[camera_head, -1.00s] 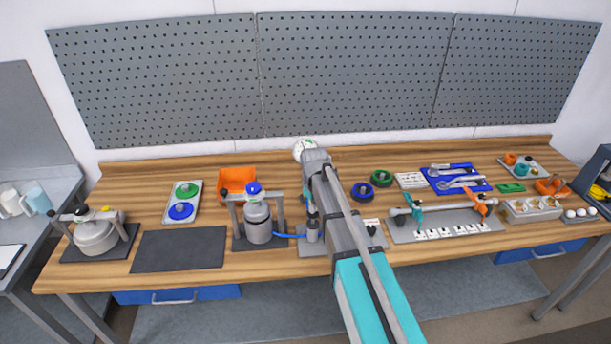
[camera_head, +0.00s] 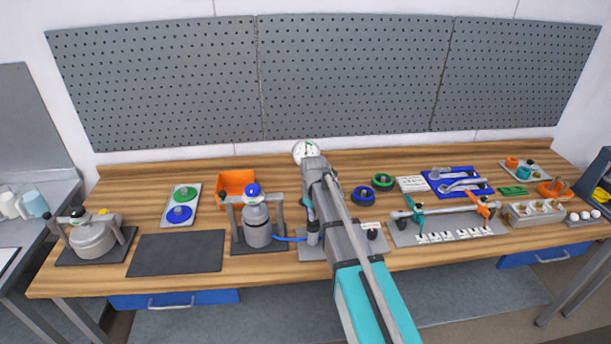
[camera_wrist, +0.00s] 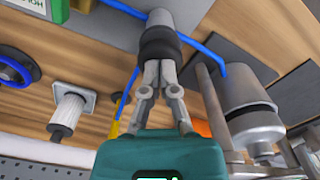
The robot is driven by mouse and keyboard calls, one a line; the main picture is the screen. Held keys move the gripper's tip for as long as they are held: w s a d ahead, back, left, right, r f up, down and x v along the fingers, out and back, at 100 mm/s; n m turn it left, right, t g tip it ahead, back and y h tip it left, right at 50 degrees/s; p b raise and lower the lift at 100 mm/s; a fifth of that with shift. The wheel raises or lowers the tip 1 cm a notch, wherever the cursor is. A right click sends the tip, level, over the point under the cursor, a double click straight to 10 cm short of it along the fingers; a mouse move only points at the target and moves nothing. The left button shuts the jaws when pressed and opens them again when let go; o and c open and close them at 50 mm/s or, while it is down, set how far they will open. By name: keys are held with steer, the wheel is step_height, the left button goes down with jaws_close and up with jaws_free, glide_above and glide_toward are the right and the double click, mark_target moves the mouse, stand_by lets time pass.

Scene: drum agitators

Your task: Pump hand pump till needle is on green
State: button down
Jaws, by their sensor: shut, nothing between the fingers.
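The hand pump (camera_head: 312,233) is a small grey cylinder on a grey plate, left of my arm in the head view. A blue hose (camera_head: 288,239) links it to a grey canister (camera_head: 257,226). In the wrist view my gripper (camera_wrist: 160,68) is shut and empty. Its fingertips are at the dark collar of the pump (camera_wrist: 160,38); I cannot tell whether they touch. The canister shows at right in the wrist view (camera_wrist: 252,108). My arm hides the gripper in the head view.
A canister frame (camera_head: 280,214) stands close left of the pump. An orange bin (camera_head: 237,184) is behind it. A blue ring (camera_head: 362,194) and green ring (camera_head: 383,181) lie right of my arm. The dark mat (camera_head: 177,252) at left is bare.

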steer(key=shift+r+p, duration=2.75)
steer(key=shift+r, duration=0.25)
step_height(320, 180, up, 6)
steer(key=p, duration=0.6)
steer(key=s+d+f+m+b, duration=0.3)
steer(key=s+d+f+b, duration=0.2)
steer(key=s, duration=0.5)
steer(key=s+d+f+m+b, duration=0.3)
steer(key=s+d+f+b, duration=0.2)
steer(key=s, duration=0.5)
step_height(320, 180, down, 2)
steer(key=shift+s+f+m+b, duration=0.2)
steer(key=shift+m+b, duration=0.2)
steer(key=shift+b, duration=0.8)
steer(key=shift+d, duration=0.15)
